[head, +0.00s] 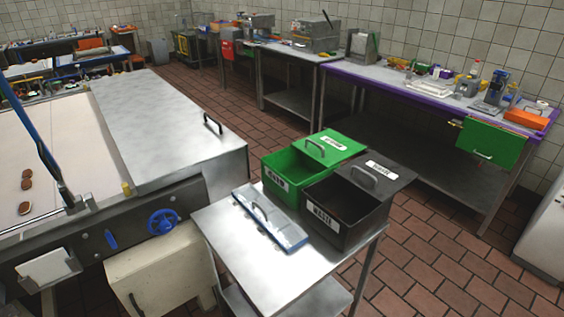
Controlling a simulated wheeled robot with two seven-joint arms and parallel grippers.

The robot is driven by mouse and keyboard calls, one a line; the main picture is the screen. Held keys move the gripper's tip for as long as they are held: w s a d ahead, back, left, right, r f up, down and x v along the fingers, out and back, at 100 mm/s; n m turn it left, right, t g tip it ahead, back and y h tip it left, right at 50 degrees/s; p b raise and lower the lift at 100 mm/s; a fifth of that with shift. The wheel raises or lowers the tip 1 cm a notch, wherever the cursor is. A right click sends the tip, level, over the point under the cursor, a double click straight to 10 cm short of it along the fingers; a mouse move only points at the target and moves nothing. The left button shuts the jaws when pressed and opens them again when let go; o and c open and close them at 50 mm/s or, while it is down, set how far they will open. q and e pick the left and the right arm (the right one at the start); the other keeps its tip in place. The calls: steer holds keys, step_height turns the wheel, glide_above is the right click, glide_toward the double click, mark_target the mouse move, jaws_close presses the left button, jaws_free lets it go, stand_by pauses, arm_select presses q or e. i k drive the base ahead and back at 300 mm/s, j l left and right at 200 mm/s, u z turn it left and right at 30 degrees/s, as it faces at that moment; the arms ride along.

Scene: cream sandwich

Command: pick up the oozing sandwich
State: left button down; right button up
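Several small brown sandwiches lie on the pale conveyor belt at the far left. One sandwich (27,173) is farthest back, and another sandwich (26,184) lies just in front of it. A third brown item (24,208) lies nearer, close to the machine's dark front frame. They are too small in the picture to tell which one is oozing. Neither of my grippers is in view.
A metal housing (165,125) covers part of the belt. Workbenches line the back wall. Tiled floor lies open between.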

mark_target(25, 207)
steer(key=u, duration=1.6)
